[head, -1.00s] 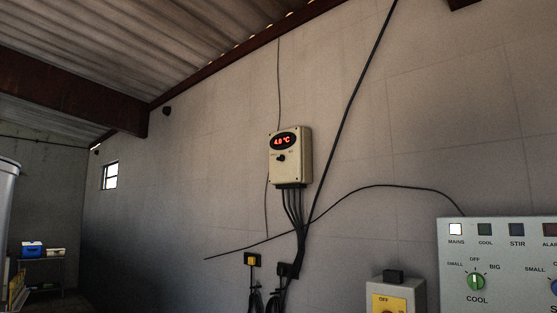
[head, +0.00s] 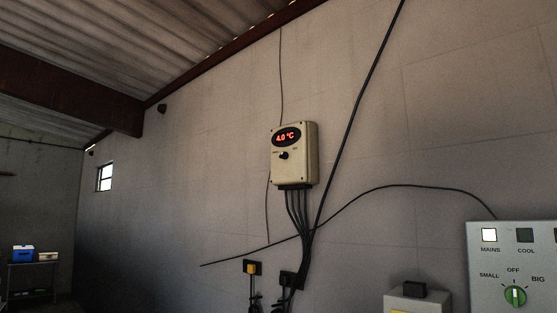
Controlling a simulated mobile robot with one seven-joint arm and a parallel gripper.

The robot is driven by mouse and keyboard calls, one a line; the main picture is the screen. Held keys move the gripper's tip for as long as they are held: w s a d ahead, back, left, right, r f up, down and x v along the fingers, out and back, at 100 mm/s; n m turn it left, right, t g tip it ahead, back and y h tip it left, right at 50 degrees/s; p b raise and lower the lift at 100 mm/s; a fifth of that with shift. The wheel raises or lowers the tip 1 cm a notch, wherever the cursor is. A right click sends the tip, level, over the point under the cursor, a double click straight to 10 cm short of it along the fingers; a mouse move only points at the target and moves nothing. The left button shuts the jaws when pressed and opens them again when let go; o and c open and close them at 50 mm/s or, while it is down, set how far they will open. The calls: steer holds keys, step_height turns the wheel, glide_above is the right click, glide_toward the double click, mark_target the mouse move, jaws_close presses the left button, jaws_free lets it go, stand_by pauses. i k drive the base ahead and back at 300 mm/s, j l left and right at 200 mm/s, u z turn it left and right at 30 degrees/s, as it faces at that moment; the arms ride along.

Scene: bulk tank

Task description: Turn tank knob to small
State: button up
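A grey control panel (head: 482,262) is cut off by the lower right corner of the head view. Its green knob (head: 515,297) has SMALL marked to its left, OFF above and BIG to its right. The knob's pale pointer stands about upright, toward OFF. A cream wall box (head: 308,165) with a red 4.0 °C display (head: 286,137) carries a small black knob (head: 284,156); its markings are too small to read surely. My gripper is not in view.
A grey switch box (head: 418,301) with a black top stands left of the panel, cut off below. Black cables run down the wall to sockets (head: 252,268). A blue box (head: 22,254) sits on a far stand at left.

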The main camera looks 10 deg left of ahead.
mark_target(284, 155)
steer(key=i+j, duration=0.15)
steer(key=i, duration=0.2)
steer(key=i+j, duration=0.2)
steer(key=i, duration=0.2)
steer(key=i+j, duration=0.15)
steer(key=i, duration=0.2)
